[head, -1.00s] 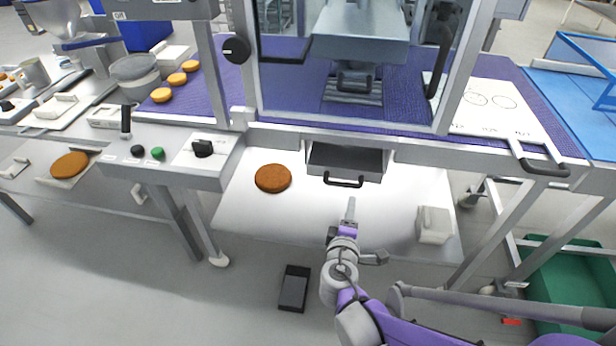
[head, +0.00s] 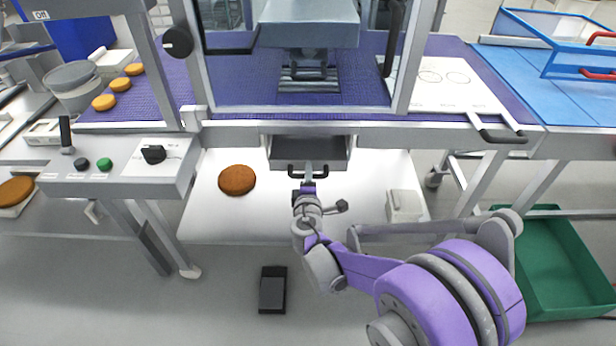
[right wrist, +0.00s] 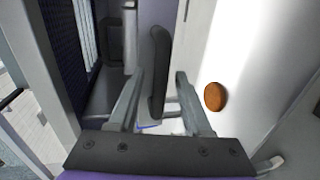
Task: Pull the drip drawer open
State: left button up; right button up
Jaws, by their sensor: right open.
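The drip drawer (head: 335,150) is a grey tray under the front rail of the press station, with a black bar handle (head: 322,174) on its front. How far it stands out is unclear. My right gripper (head: 308,172) is at the handle, its fingers pointing toward the drawer. In the right wrist view, the dark handle bar (right wrist: 158,70) lies between the two spread fingers of my right gripper (right wrist: 157,95), with a gap visible to the right finger. Contact with the left finger is unclear. My left gripper is out of view.
A brown round (head: 237,180) lies on the white shelf (head: 215,215) left of the drawer. A white block (head: 404,205) stands at the shelf's right. A control box with a black knob (head: 153,154) is at left, and a green crate (head: 560,255) is on the floor at right.

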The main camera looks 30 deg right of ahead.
grip_shut()
dwell(1.5)
